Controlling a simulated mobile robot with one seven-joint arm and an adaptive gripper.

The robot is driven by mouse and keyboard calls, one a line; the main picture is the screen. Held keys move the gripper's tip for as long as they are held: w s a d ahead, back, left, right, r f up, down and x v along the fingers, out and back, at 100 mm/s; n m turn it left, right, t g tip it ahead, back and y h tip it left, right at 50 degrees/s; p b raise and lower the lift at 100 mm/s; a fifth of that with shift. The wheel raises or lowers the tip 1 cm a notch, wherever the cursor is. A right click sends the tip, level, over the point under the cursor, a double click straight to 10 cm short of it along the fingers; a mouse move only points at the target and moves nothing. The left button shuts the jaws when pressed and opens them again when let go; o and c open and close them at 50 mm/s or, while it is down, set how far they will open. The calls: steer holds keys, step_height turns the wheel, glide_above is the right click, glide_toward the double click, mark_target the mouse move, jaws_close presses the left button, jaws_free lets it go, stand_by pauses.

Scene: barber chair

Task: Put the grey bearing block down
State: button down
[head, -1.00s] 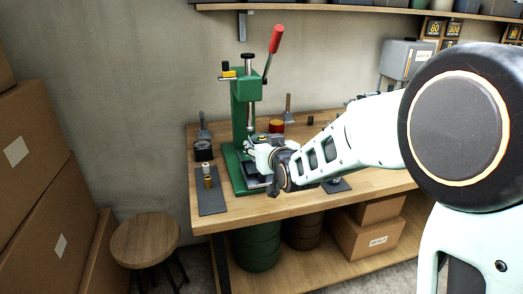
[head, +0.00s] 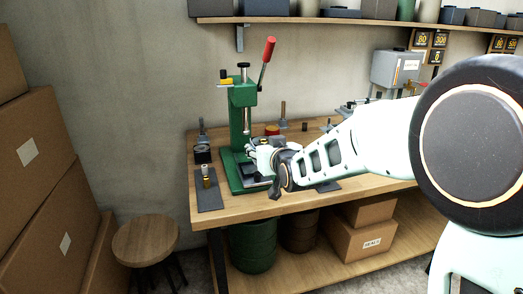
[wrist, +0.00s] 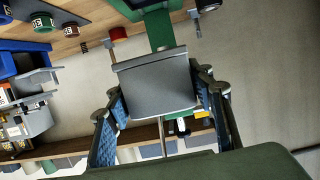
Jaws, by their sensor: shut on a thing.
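The grey bearing block (wrist: 155,88) is between the blue-padded fingers of my gripper (wrist: 163,112) in the wrist view, and the gripper is shut on it. In the head view my gripper (head: 262,160) is beside the green arbor press (head: 241,108), low in front of its column and near the press base. The block cannot be made out clearly there, as the gripper covers it. I cannot tell whether the block touches anything below it. The press column also shows beyond the block in the wrist view (wrist: 160,28).
The wooden workbench (head: 280,203) carries a dark mat (head: 208,197) with small brass parts left of the press. A red cup (head: 272,129) stands behind my gripper. A grey box (head: 396,69) is at the back right. A stool (head: 146,238) stands at the lower left.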

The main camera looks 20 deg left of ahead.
steer(key=s+d+f+m+t+h, duration=0.1)
steer(key=d+f+m+h, duration=0.2)
steer(key=d, duration=1.3)
steer(key=s+d+f+m+t+h, duration=0.1)
steer(key=d+f+m+h, duration=0.2)
steer(key=d, duration=1.4)
steer(key=shift+d+f+h, duration=0.15)
steer(key=shift+f+h, duration=0.35)
steer(key=shift+h, duration=0.3)
steer(key=shift+w, duration=0.15)
